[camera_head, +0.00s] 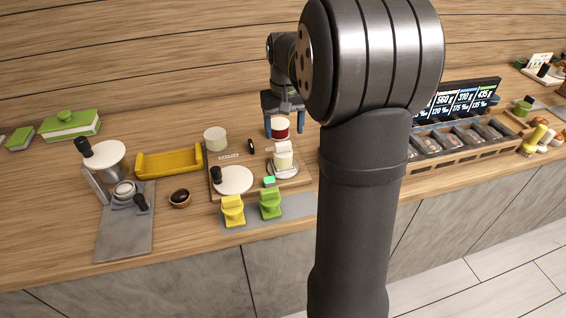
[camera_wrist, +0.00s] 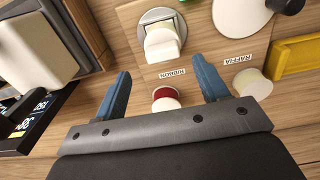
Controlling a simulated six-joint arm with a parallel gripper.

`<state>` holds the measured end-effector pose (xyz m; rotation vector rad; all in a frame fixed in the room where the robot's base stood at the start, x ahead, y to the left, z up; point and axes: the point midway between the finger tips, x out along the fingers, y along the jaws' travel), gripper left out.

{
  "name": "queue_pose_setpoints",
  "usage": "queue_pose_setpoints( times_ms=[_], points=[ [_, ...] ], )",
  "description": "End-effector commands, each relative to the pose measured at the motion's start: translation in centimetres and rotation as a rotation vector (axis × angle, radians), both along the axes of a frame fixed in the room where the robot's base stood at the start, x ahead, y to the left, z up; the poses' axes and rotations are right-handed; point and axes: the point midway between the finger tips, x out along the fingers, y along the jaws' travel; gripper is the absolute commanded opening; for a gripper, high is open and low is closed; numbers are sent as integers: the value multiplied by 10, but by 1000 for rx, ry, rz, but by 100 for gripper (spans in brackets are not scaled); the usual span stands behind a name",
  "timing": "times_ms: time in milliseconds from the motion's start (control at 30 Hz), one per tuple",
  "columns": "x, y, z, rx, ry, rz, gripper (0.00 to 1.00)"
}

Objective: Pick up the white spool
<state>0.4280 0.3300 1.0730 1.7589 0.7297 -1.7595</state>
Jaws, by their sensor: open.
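In the wrist view the white spool (camera_wrist: 252,84) is right of my gripper's right finger, next to the RAFFIA label. A second spool, dark red with white ends (camera_head: 280,128), stands at the back of the board; it also shows in the wrist view (camera_wrist: 165,101), by the RIBBON label. My gripper (camera_head: 284,122) is open, its blue fingers (camera_wrist: 163,72) either side of the red spool in the picture. I cannot tell its height above it.
The wooden board (camera_head: 207,185) also holds a white disc (camera_head: 234,180) and a round metal plate bearing a cream block (camera_head: 283,158). A yellow tray (camera_head: 170,162) lies left of the white spool. A compartment rack with a display (camera_head: 470,98) stands right.

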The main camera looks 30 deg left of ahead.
Motion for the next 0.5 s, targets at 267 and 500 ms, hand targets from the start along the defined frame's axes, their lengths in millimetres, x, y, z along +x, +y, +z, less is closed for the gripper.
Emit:
queue_pose_setpoints(
  times_ms=[267, 500],
  points=[
    [0, 0, -27, 0, 0, -1, 67],
    [-4, 2, -60, -3, 3, -1, 67]
  ],
)
